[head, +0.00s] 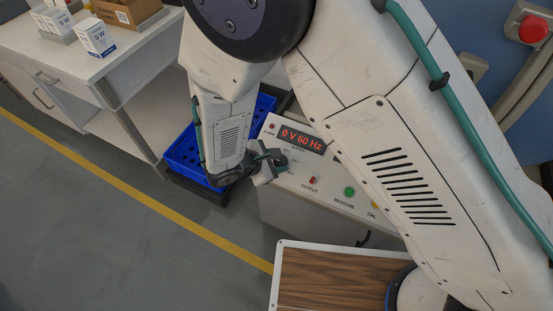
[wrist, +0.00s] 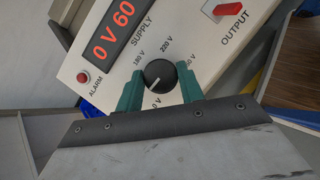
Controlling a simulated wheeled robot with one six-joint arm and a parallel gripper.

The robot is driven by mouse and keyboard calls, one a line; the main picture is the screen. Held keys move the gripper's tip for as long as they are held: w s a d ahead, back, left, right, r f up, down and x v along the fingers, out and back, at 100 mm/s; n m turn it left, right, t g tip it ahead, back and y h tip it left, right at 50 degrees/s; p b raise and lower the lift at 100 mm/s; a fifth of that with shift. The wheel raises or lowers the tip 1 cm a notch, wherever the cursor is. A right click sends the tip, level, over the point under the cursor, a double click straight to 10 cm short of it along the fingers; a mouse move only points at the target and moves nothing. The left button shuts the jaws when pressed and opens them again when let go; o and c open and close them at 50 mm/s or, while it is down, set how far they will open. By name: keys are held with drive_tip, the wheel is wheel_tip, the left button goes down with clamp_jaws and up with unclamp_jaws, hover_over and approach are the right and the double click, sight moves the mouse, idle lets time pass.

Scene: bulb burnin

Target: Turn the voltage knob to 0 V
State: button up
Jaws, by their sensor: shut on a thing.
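The black round voltage knob (wrist: 158,74) sits on the white front panel in the wrist view. Its white pointer line is turned down-left, towards the 0 V label (wrist: 156,103). Labels for 180 V, 220 V and another value ring it. My gripper (head: 268,164) is at the panel in the head view. Its two teal fingers are shut on the knob, one on each side. The red display (head: 301,138) reads 0 V 60 Hz; part of it also shows in the wrist view (wrist: 113,34).
The panel also bears a red OUTPUT switch (wrist: 229,9), a small red ALARM lamp (wrist: 83,77) and a green MEASURE button (head: 349,191). A blue crate (head: 180,154) stands left of the supply. A wood-topped surface (head: 325,280) lies in front. Boxed bulbs stand on the white bench (head: 85,65).

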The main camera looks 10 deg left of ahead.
drive_tip(key=n+t+y, duration=0.1)
drive_tip(key=n, duration=0.2)
drive_tip(key=n+t+y, duration=0.1)
drive_tip(key=n, duration=0.3)
drive_tip(key=shift+s+d, duration=0.1)
drive_tip(key=shift+t, duration=0.4)
drive_tip(key=o, duration=1)
drive_tip(key=v, duration=0.7)
drive_tip(key=shift+s+r, duration=0.25)
